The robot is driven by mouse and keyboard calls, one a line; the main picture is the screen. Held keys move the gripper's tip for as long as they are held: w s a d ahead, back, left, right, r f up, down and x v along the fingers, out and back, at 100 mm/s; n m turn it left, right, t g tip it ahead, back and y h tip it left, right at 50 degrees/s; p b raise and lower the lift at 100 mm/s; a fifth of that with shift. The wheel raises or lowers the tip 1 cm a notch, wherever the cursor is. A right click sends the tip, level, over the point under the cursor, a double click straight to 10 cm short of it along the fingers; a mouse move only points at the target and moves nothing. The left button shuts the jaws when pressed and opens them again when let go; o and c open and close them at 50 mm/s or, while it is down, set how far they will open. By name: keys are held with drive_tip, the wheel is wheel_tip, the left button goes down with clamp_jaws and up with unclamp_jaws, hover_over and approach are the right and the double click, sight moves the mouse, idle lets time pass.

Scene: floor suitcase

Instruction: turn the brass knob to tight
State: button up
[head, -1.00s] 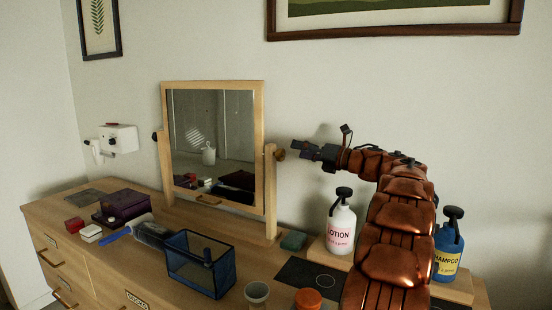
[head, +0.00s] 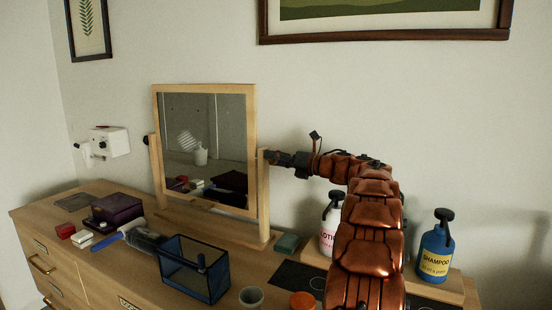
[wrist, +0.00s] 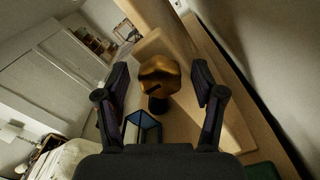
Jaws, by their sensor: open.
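The brass knob (wrist: 160,78) shows in the wrist view on the side of the mirror's wooden post (wrist: 182,45). My gripper (wrist: 160,85) is open, with one finger on each side of the knob and a visible gap at both sides. In the head view my gripper (head: 280,158) reaches the right post (head: 264,195) of the mirror (head: 205,145) and hides the knob there. The mirror stands upright in its frame on the dresser.
A lotion bottle (head: 328,232) and a shampoo bottle (head: 436,250) stand on a wooden riser under and right of my arm. A blue mesh bin (head: 195,270), a purple box (head: 117,208) and a green block (head: 287,243) are on the dresser. The wall is close behind.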

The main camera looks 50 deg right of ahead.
drive_tip(key=c, duration=1.1)
drive_tip(key=shift+c, duration=0.2)
drive_tip(key=m+p, duration=0.2)
drive_tip(key=m, duration=0.2)
drive_tip(key=shift+r+m, duration=0.1)
drive_tip(key=shift+m, duration=0.3)
drive_tip(key=m+p, duration=0.3)
drive_tip(key=m, duration=0.1)
drive_tip(key=shift+m+p, duration=0.3)
drive_tip(key=m+p, duration=0.3)
drive_tip(key=m, duration=0.1)
drive_tip(key=shift+p, duration=0.35)
drive_tip(key=shift+m+p, duration=1.2)
drive_tip(key=shift+m, duration=0.3)
drive_tip(key=shift+f, duration=0.2)
